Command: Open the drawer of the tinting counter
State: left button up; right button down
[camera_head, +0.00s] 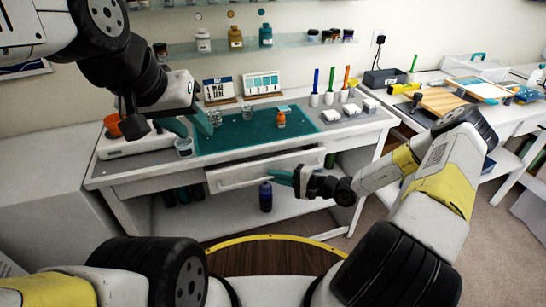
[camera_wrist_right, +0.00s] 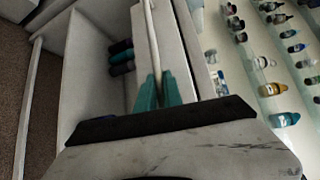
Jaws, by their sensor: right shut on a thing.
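The tinting counter (camera_head: 111,180) is a white bench with a teal mat (camera_head: 238,139) on top. Its white drawer (camera_head: 240,176) is under the front edge, with a dark gap above its front; it looks a little out, how far I cannot tell. My right gripper (camera_head: 287,177) is at the drawer front, its teal fingers shut on the pale bar handle. In the right wrist view the handle (camera_wrist_right: 152,35) runs between the fingers (camera_wrist_right: 155,92). My left gripper (camera_head: 188,124) is above the counter's left part, its teal fingers apart, with nothing seen between them.
An orange cup (camera_head: 113,125), a glass beaker (camera_head: 184,147) and an orange bottle (camera_head: 281,119) stand on the counter. A dark blue bottle (camera_head: 265,197) stands below the drawer on the lower shelf. A second bench (camera_head: 440,100) is at the right.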

jog(key=s+d, duration=0.2)
jog(key=s, duration=0.5)
jog(key=s+d, duration=0.2)
jog(key=s, duration=0.5)
jog(key=shift+s+d, duration=0.15)
jog(key=shift+d, duration=0.25)
jog(key=c, duration=1.5)
grip_release()
jog(key=v, duration=0.7)
jog(key=shift+s+d+r, duration=0.1)
jog(key=shift+s+d, duration=0.1)
jog(key=shift+d, duration=0.15)
jog(key=shift+r, duration=0.1)
